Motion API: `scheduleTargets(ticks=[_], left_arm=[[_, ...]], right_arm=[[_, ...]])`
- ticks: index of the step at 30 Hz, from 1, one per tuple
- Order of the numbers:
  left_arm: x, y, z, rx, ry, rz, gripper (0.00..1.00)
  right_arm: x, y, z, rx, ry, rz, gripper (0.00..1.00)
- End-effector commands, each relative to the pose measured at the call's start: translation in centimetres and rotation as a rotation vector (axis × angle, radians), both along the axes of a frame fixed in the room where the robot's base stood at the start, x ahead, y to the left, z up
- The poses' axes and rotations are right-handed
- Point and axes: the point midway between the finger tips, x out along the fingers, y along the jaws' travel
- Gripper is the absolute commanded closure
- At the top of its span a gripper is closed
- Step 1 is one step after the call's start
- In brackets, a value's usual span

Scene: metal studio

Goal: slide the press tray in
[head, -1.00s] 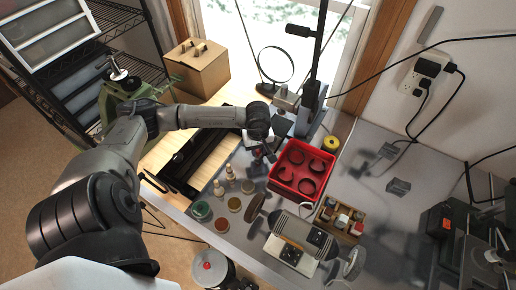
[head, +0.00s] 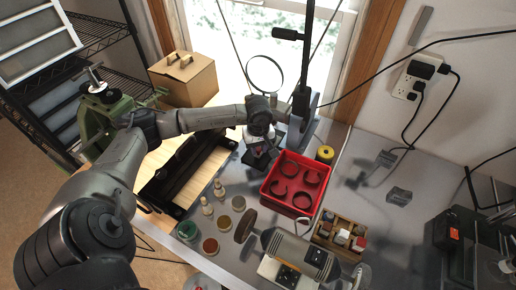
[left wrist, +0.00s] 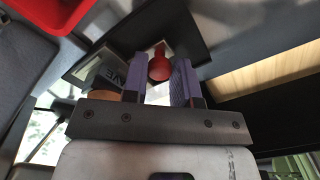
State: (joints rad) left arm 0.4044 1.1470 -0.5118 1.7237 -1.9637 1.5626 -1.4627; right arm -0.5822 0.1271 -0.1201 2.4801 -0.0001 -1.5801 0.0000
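My left gripper (head: 260,148) reaches down in front of the black arbor press (head: 303,115). The press tray (head: 250,160) is a dark flat plate with a pale area, low under the gripper and partly hidden by it. In the left wrist view, a red knob (left wrist: 159,66) sits between the two purple-padded fingers of my left gripper (left wrist: 160,78). The dark plate (left wrist: 190,32) spreads behind the knob. My right gripper is not in view.
A red bin (head: 279,190) with black rings stands close to the right of the gripper. A long black frame (head: 205,172) lies to the left. Small jars (head: 210,246), a bench grinder (head: 300,252) and a wooden caddy (head: 340,236) are nearer. The bench at right has free room.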

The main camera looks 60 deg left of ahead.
Motion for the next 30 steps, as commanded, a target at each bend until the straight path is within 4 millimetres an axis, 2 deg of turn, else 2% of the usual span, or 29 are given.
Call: scheduleTargets(ticks=[1,7,17,20,30], left_arm=[[0.0,0.0,0.0,0.000,0.000,0.000,0.69],[0.0,0.0,0.0,0.001,0.000,0.000,0.50],[0.1,0.0,0.5,0.001,-0.002,0.000,0.50],[0.1,0.1,1.7,0.003,-0.004,0.000,0.50],[0.1,0.1,8.3,0.003,-0.006,0.000,0.50]], right_arm=[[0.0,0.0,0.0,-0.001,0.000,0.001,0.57],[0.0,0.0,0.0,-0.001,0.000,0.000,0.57],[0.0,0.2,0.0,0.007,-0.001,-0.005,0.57],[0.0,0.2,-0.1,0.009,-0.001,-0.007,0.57],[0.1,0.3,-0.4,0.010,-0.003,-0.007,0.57]])
